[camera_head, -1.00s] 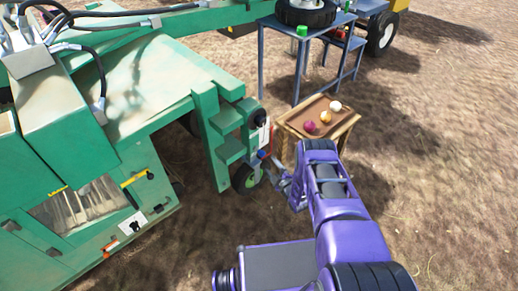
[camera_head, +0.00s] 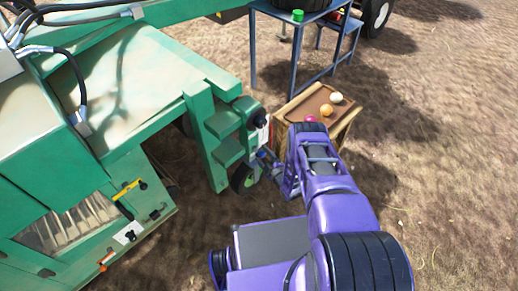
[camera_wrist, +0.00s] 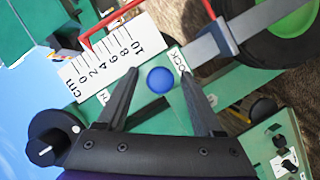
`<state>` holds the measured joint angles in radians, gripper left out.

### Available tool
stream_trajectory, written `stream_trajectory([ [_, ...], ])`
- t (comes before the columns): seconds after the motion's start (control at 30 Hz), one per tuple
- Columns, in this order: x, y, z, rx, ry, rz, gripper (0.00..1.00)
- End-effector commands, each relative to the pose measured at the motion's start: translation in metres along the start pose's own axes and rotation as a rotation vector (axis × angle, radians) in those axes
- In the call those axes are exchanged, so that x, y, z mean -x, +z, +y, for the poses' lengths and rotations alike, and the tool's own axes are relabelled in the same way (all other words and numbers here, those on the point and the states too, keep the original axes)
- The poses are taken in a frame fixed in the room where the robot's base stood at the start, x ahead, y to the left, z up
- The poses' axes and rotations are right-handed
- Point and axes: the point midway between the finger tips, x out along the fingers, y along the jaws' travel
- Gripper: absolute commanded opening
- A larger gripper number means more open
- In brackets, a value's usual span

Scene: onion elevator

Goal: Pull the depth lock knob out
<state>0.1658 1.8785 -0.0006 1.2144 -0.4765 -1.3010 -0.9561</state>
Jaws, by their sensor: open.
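The depth lock knob, a round blue knob (camera_wrist: 160,79), shows in the wrist view beside a small white label reading LOCK. It sits on a green part of the machine, below a white cm scale (camera_wrist: 110,55). My gripper (camera_wrist: 159,73) is open, with one dark finger on each side of the knob in the picture. I cannot tell whether the fingers touch it or how deep they reach. In the head view my gripper (camera_head: 270,164) is at the machine's corner by the small wheel, mostly hidden by my purple arm.
The green machine (camera_head: 75,150) fills the left. A wooden crate with a brown tray (camera_head: 309,104) holding several onions stands just beyond my arm. A wheel with a green hub (camera_wrist: 290,20) and a black dial (camera_wrist: 45,150) are near the gripper. Bare ground is clear at right.

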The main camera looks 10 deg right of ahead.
Motion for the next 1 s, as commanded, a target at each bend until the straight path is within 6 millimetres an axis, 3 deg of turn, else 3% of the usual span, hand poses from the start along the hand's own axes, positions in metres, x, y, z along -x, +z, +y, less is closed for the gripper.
stream_trajectory([
  [0.5,0.0025,0.0004,-0.0030,0.000,0.000,0.000,0.68],
  [0.87,0.0023,0.0003,-0.0027,0.000,0.000,0.000,0.03],
  [1.0,0.0022,0.0002,-0.0025,0.000,0.001,0.000,0.00],
])
